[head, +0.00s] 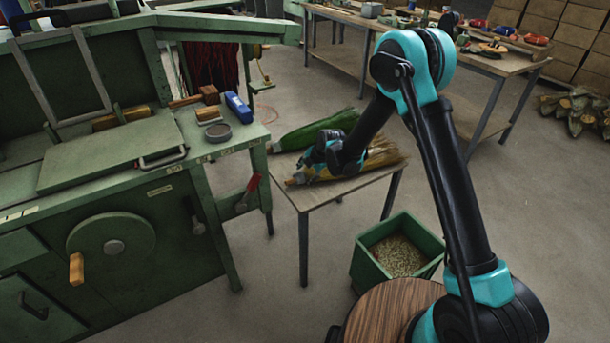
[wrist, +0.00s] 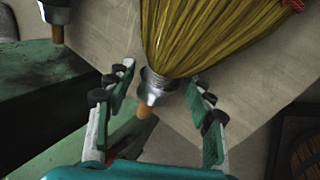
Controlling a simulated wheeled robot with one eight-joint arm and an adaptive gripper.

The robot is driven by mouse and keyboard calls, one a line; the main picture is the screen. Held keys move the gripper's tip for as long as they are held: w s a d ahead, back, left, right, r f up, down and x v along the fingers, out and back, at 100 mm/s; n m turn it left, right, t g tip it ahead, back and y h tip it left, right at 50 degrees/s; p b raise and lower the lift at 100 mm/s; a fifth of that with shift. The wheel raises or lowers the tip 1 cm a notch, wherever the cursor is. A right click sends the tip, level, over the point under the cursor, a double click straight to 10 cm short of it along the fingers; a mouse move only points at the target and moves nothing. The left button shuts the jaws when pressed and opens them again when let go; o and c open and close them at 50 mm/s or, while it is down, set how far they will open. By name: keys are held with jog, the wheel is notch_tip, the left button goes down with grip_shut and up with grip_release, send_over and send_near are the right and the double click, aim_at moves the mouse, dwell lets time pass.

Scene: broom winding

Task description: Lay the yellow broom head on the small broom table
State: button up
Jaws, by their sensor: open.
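The yellow broom head (head: 384,160) is on the small broom table (head: 322,196), its bristles pointing right in the head view. In the wrist view the yellow bristles (wrist: 200,35) fan upward from a metal collar (wrist: 156,88) with a short wooden tip. My gripper (head: 328,160) is over the collar end. In the wrist view my gripper (wrist: 162,80) is open, with one finger on each side of the collar and a visible gap at each. My gripper hides part of the broom head in the head view.
A green broom head (head: 318,130) lies behind the yellow one on the same table. The green workbench (head: 110,215) stands close on the left. A green bin of pellets (head: 395,258) is on the floor at front right. Another workbench (head: 490,62) stands at the back.

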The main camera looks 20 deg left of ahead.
jog(key=v, duration=1)
jog(key=shift+d+r, duration=0.2)
jog(key=shift+r, duration=0.15)
jog(key=s+d+r+m+h, duration=0.1)
jog(key=d+r+m, duration=0.3)
jog(key=d, duration=0.5)
jog(key=s+d+r+m+t, duration=0.1)
jog(key=s+d+m, duration=0.1)
jog(key=d+m, duration=0.45)
jog(key=s+d+r+m+h, duration=0.1)
jog(key=d+r+m, duration=0.2)
jog(key=d, duration=0.8)
jog(key=s+d+f+m+h, duration=0.2)
jog(key=s+d+m+h, duration=0.1)
jog(key=s+d+m, duration=1.4)
jog(key=s+d, duration=0.1)
jog(key=d, duration=0.2)
jog(key=shift+d, duration=0.1)
jog(key=shift+c, duration=0.5)
